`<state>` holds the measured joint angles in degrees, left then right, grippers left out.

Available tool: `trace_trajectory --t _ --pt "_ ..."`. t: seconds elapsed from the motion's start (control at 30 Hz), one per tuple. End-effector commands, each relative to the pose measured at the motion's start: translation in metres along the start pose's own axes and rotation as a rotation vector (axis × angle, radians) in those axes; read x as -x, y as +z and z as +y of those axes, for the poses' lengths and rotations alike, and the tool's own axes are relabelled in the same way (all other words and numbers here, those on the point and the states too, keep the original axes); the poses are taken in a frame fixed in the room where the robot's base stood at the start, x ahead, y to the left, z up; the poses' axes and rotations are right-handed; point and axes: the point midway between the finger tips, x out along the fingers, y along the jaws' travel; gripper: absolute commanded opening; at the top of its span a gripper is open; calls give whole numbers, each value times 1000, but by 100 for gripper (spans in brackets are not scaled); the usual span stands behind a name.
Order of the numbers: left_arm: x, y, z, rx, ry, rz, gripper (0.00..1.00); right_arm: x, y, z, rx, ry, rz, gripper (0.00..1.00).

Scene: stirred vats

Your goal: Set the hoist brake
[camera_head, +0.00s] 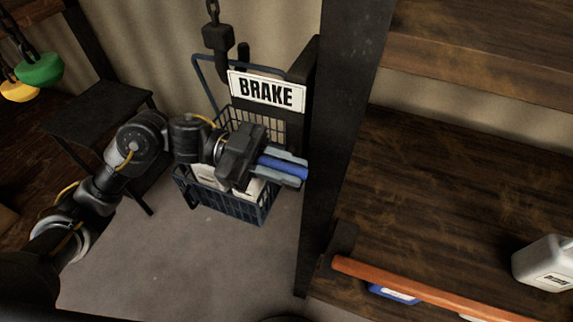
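A white sign reading BRAKE (267,90) is on a dark board beside the black post. My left gripper (305,172) is below the sign, its grey fingertips pointing right, close to the post in the picture. A blue strip shows between the fingers. I cannot tell whether it is a held handle or a finger pad. An orange bar (430,290) runs from a dark bracket on the post toward the lower right, apart from the gripper. I cannot tell which part is the brake's lever. My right gripper is not in view.
A dark wire basket (262,208) with pale contents hangs or stands behind my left gripper, under a chain hook (218,40). The black post (340,120) and wooden shelves (450,190) bound the right. A white jug (545,264) is on the lower shelf. A dark stool (98,108) stands left.

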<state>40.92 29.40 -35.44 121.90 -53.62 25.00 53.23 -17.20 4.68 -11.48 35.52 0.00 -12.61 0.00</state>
Motion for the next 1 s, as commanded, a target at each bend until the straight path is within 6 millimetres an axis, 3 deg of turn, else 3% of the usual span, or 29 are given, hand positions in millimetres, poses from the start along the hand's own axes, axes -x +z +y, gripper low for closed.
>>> trace_trajectory --t 0.03,0.1,0.37,1.0 --pt "0 0 0 0 0 0 10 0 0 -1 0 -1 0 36" --pt "0 0 0 0 0 0 1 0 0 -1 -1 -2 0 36" --pt "0 -3 -1 -2 5 -25 0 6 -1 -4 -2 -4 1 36" --pt "1 -5 -1 -3 88 -433 0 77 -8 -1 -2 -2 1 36"
